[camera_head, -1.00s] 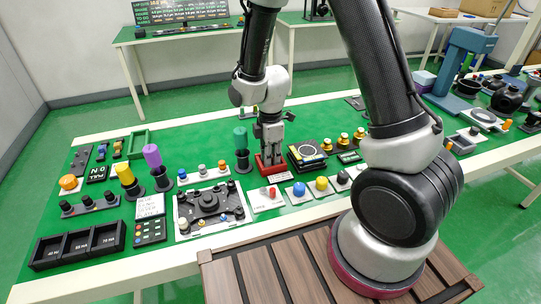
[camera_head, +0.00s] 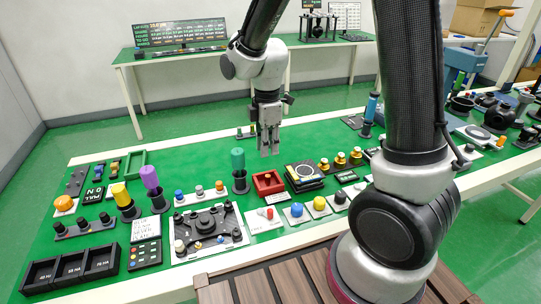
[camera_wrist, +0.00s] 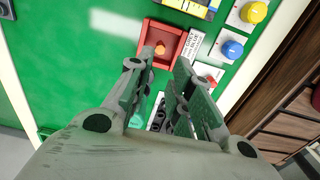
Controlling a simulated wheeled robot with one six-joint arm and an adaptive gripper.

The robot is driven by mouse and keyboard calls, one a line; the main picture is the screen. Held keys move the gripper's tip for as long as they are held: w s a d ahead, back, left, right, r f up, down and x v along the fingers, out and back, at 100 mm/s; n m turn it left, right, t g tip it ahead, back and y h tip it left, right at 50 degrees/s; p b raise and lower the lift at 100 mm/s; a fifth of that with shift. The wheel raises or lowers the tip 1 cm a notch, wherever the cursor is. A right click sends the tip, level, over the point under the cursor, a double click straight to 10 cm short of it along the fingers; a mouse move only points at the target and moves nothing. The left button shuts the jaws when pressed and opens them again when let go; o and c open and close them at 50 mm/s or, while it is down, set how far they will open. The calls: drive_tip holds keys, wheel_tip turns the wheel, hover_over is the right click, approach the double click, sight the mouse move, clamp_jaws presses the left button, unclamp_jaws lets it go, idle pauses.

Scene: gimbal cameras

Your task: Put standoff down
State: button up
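A small red tray (camera_head: 280,187) sits on the green table near its middle; it also shows in the wrist view (camera_wrist: 176,63). In the wrist view a small orange-copper piece, seemingly the standoff (camera_wrist: 159,49), lies inside the tray. Its exact pose is too small to tell. My gripper (camera_head: 268,148) hangs above and behind the tray in the head view. Its two fingers (camera_wrist: 165,60) are apart with nothing between them, and they do not touch the tray.
A green cylinder in a black holder (camera_head: 238,160) stands left of the tray. A black and yellow stack (camera_head: 303,177) stands close on its right. Coloured buttons (camera_head: 297,209) line the front edge.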

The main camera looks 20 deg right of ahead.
drive_tip(key=s+d+r+m+t, duration=0.2)
drive_tip(key=s+d+r+m, duration=0.4)
drive_tip(key=r, duration=0.5)
drive_tip(key=s+d+r+m+t, duration=0.1)
drive_tip(key=s+d+r+m, duration=0.2)
drive_tip(key=s+m, duration=0.3)
drive_tip(key=s+d+r+m+t, duration=0.1)
drive_tip(key=s+d+r+m, duration=0.3)
drive_tip(key=s+d+m, duration=0.2)
drive_tip(key=shift+s, duration=0.55)
